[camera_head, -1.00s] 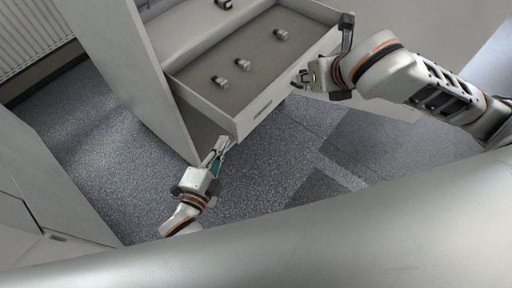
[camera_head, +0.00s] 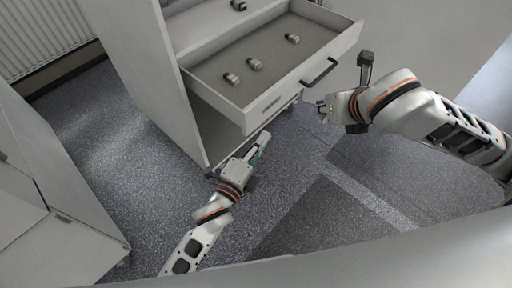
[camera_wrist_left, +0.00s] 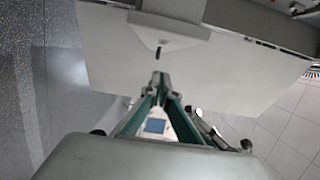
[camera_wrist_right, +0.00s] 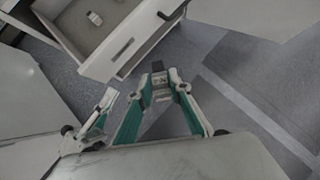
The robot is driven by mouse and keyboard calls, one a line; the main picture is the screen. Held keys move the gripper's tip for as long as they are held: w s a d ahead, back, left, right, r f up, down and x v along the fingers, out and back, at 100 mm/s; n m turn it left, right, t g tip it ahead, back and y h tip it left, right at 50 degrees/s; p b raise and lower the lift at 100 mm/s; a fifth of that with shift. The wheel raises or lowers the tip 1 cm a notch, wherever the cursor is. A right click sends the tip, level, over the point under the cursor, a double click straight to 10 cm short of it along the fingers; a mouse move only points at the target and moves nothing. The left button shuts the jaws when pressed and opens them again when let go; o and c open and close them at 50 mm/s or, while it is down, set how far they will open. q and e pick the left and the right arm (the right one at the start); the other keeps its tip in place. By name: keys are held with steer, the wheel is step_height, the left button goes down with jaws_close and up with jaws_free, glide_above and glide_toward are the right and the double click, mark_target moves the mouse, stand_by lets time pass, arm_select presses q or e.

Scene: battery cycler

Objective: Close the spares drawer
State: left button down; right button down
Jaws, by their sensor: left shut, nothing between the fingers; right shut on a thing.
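The spares drawer (camera_head: 275,98) stands open, pulled out from a grey cabinet, with its dark bar handle (camera_head: 320,72) at the right of the front. The drawer front also shows in the right wrist view (camera_wrist_right: 128,50), with the handle (camera_wrist_right: 176,10) above the fingers. My right gripper (camera_head: 323,108) is just below and right of the handle in the head view, apart from it. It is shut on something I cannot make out. My left gripper (camera_head: 264,138) is shut and empty, just below the drawer's left front corner; whether it touches is unclear. Its fingertips (camera_wrist_left: 160,78) meet in the left wrist view.
Several small metallic cells, one of them here (camera_head: 232,78), lie in the drawer. The cabinet's side panel (camera_head: 140,70) stands left of the drawer. Another grey cabinet (camera_head: 50,200) is at the left. Speckled floor (camera_head: 310,170) is clear in front.

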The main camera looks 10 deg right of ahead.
mark_target(197, 88)
steer(key=shift+f, duration=0.45)
steer(key=shift+r, duration=0.2)
arm_select(q)
steer(key=shift+w+d, duration=0.1)
steer(key=shift+w, duration=3.15)
